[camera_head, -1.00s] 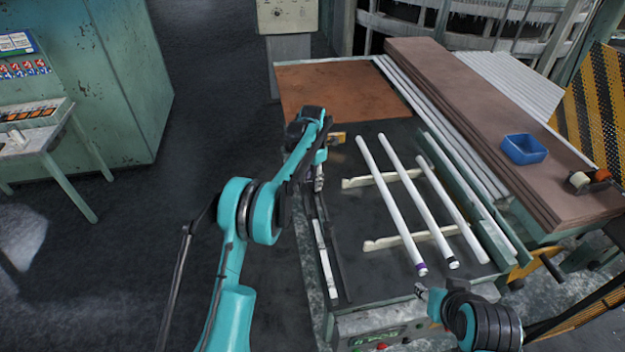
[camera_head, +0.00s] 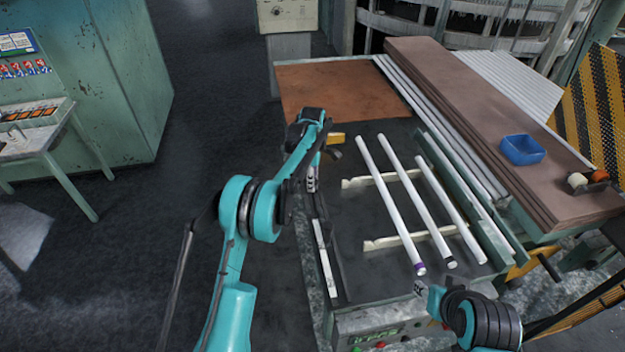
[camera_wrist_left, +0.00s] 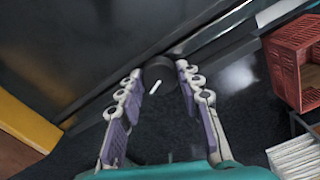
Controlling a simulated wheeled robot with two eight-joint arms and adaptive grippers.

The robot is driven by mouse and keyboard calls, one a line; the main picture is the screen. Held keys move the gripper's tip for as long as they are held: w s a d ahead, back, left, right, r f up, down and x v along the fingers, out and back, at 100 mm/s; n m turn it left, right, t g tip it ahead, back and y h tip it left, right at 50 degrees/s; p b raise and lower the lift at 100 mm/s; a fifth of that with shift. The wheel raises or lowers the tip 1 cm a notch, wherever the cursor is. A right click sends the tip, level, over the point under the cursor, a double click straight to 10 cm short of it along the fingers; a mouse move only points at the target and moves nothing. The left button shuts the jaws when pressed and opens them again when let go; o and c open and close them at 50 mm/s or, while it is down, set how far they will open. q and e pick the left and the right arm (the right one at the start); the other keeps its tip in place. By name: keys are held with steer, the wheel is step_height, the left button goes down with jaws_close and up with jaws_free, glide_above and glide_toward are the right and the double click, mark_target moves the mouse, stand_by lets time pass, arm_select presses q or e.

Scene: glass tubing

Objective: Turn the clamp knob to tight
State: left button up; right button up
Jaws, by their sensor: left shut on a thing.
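The clamp knob (camera_wrist_left: 160,70) is a dark round piece with a short white line, which slants in the left wrist view. My left gripper (camera_wrist_left: 159,77) has its purple-padded fingers on either side of the knob and is shut on it. In the head view my left gripper (camera_head: 312,182) is at the left edge of the dark bench (camera_head: 375,215), beside the long rail; the knob is hidden there by the gripper and arm. My right gripper (camera_head: 421,288) is near the front edge of the bench, away from the knob; its fingers are too small to read.
Several white tubes (camera_head: 392,205) lie across two cream supports (camera_head: 410,240) on the bench. A blue bin (camera_head: 523,149) sits on brown boards at right. A red crate (camera_wrist_left: 296,62) shows in the left wrist view.

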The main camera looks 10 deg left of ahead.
arm_select(q)
steer(key=shift+m, duration=2.3)
steer(key=o, duration=1.2)
steer(key=shift+c, duration=0.2)
step_height(320, 180, up, 12)
